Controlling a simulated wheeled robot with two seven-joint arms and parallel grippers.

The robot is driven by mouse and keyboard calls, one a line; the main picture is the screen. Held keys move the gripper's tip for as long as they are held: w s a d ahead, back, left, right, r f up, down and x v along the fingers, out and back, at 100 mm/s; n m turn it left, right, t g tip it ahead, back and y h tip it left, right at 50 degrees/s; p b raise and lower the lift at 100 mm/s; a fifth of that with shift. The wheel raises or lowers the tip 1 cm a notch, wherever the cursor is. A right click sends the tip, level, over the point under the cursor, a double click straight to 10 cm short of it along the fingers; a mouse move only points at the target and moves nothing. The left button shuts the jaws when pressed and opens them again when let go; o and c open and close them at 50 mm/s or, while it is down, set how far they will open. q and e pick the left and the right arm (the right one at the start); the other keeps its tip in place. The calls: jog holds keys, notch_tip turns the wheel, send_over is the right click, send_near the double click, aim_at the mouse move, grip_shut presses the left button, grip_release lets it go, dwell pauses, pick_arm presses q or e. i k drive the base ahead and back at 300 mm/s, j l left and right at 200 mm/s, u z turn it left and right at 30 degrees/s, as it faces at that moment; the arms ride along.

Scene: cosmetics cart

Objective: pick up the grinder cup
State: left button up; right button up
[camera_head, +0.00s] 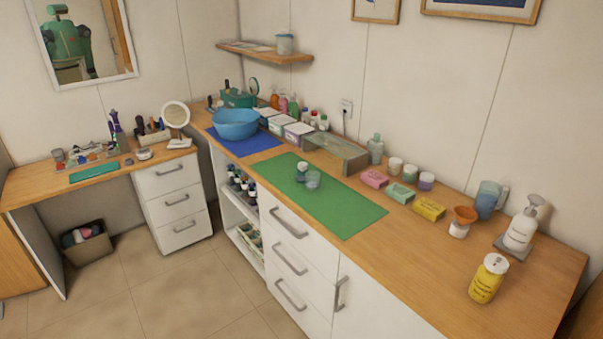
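A small clear cup (313,180) stands on the green mat (345,207) on the long wooden counter. Just behind it and to its left is a small jar-like piece with a dark band (302,171). The two look close together, and I cannot tell whether they touch. Either could be the grinder cup; they are too small to tell. Neither of my grippers is in view.
Behind the mat stand a clear box (336,152), small jars and colored boxes (428,207). A blue bowl (236,123) sits at the far left of the counter. A yellow canister (489,279) and pump bottle (522,225) stand at right. The mat's front half is clear.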

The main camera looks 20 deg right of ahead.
aim_at(313, 181)
jog(key=i+j+u, duration=0.1)
jog(key=u, duration=0.35)
jog(key=i+u, duration=0.15)
jog(key=u, duration=0.3)
jog(key=i, duration=1.85)
jog(key=i+j, duration=0.1)
jog(key=i, duration=1.75)
jog(key=i+z, duration=0.1)
jog(key=z, duration=0.35)
jog(key=i+z, duration=0.1)
jog(key=z, duration=0.3)
jog(key=i+z, duration=0.1)
jog(key=z, duration=0.35)
jog(key=i+j+z, duration=0.1)
jog(key=z, duration=0.35)
